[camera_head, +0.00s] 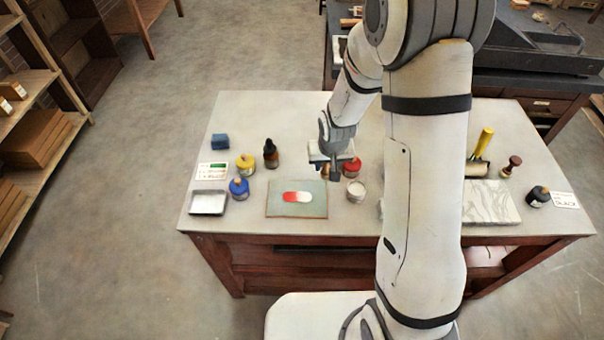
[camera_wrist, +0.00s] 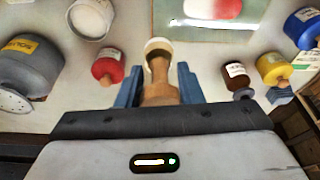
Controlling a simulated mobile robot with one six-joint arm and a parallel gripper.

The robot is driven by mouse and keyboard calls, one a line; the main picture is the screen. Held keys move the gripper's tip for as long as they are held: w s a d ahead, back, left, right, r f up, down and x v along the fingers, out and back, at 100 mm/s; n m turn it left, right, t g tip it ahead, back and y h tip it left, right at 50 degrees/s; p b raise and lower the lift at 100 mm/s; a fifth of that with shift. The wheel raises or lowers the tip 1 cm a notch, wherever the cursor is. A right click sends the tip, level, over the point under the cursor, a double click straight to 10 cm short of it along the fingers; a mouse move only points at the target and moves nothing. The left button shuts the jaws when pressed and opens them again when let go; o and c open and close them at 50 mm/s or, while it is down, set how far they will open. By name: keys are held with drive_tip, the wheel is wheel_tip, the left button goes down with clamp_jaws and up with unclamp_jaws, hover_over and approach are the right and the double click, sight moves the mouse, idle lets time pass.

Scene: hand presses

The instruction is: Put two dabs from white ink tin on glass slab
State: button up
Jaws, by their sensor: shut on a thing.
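My gripper (camera_head: 335,176) is shut on a wooden-handled tool (camera_wrist: 158,92) with a rounded whitish head. The blue fingers sit either side of the handle in the wrist view. The open tin of white ink (camera_head: 355,190) stands just right of the gripper in the head view. It shows at the upper left of the wrist view (camera_wrist: 92,18). The glass slab (camera_head: 318,209) lies left of the tin and bears an elongated patch (camera_head: 297,197), red at its left and white at its right. The head of the tool appears apart from tin and slab.
A red jar (camera_head: 352,167) stands close behind the white tin. Yellow (camera_head: 246,165) and blue (camera_head: 239,188) jars, a dark bottle (camera_head: 271,154) and a metal tray (camera_head: 208,202) stand left of the slab. A marble slab (camera_head: 490,202) lies right of my arm.

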drive_tip(key=s+a+b, duration=0.2)
drive_tip(key=a, duration=0.4)
drive_tip(key=shift+n, duration=0.4)
drive_tip(key=shift+s+b+x, duration=0.2)
drive_tip(key=shift+b+x, duration=0.45)
drive_tip(key=shift+x, duration=0.35)
drive_tip(key=shift+s+b+x, duration=0.2)
drive_tip(key=shift+b+x, duration=0.45)
drive_tip(key=shift+x, duration=0.4)
drive_tip(key=shift+s+b+x, duration=0.2)
drive_tip(key=shift+b+x, duration=0.45)
drive_tip(key=shift+x, duration=0.35)
drive_tip(key=shift+f, duration=0.1)
drive_tip(key=shift+f+b, duration=0.6)
drive_tip(key=shift+b, duration=0.15)
drive_tip(key=shift+r, duration=0.15)
wheel_tip(320, 180, up, 7)
drive_tip(key=p, duration=0.4)
drive_tip(key=shift+p, duration=0.3)
